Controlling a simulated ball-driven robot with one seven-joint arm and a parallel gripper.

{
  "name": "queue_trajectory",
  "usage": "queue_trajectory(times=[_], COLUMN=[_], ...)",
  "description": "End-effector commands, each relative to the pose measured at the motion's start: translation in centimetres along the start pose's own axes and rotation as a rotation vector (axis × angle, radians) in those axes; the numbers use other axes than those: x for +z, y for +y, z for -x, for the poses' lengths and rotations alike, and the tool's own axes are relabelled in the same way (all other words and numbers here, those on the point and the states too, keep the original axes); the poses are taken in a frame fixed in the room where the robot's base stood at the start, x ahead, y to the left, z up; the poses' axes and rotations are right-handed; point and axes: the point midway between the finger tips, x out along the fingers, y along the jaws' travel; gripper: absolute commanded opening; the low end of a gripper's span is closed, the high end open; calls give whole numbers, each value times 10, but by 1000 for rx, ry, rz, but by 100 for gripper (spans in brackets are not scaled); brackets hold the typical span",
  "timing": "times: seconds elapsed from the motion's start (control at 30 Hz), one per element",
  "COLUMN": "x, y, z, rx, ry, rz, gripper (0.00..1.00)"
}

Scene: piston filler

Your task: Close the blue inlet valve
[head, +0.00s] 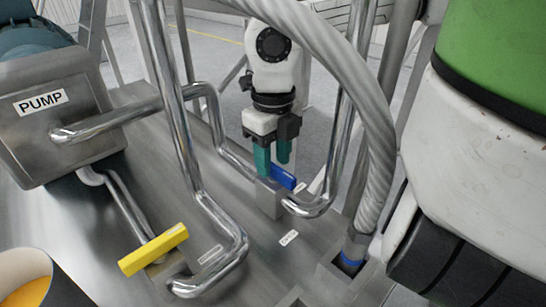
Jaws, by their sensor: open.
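The blue inlet valve handle (284,177) sits on top of a square metal valve body (269,199) joined to bent steel pipes, right of the middle of the head view. The handle slants down to the right. My gripper (273,163) is open and comes down from above, with its teal fingertips right at the handle. One finger is in front of the handle's left end and hides it. The other finger is slightly behind and to the right. I cannot tell whether either finger touches the handle.
A yellow valve handle (153,249) stands at the lower left. A grey box labelled PUMP (52,118) is at the left. Steel pipes (172,120) and a thick ribbed hose (375,130) rise around my arm. A container with orange contents (25,275) is at bottom left.

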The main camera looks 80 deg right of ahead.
Motion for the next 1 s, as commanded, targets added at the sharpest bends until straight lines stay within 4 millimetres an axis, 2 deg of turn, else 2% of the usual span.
queue_trajectory(times=[0.13,0.4,0.83,1.0], x=[0,0,0,0], y=[1,0,0,0], z=[-8,-9,-9,-9], rx=[2,1,1,1], ry=[0,-1,0,0], rz=[0,0,0,0], gripper=[43,43,2,0])
